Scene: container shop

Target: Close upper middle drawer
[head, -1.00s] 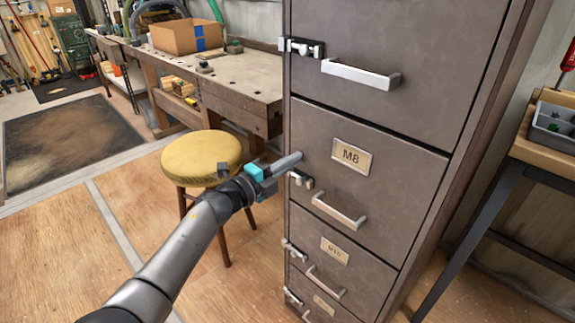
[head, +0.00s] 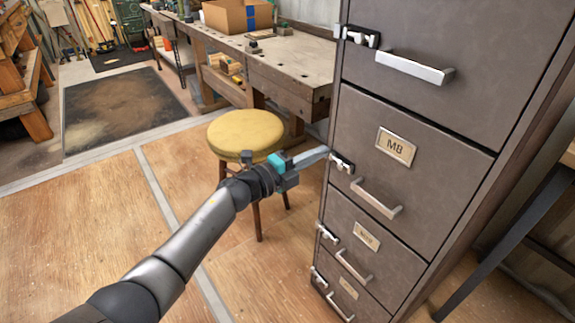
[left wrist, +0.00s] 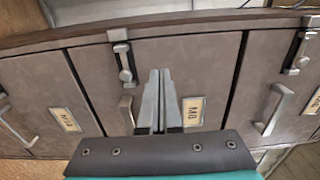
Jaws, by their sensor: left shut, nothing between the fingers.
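The grey metal cabinet has a column of drawers. The upper middle drawer (head: 440,175), labelled M8, looks flush with its neighbours. It has a bar handle (head: 377,200) and a latch (head: 342,163) at its left edge. My left gripper (head: 322,154) is shut and empty, with its tips beside the drawer's left edge, close to the latch. In the left wrist view the shut fingers (left wrist: 158,85) lie in front of the M8 drawer face (left wrist: 195,70), between its handle (left wrist: 126,112) and label (left wrist: 193,112). I cannot tell if they touch it. My right gripper is not in view.
The top drawer (head: 470,35) and lower drawers (head: 375,245) also look shut. A yellow stool (head: 245,133) stands behind my left gripper. A workbench (head: 285,65) holds a cardboard box (head: 238,15). A table leg (head: 510,240) is right of the cabinet. Open floor (head: 90,240) lies left.

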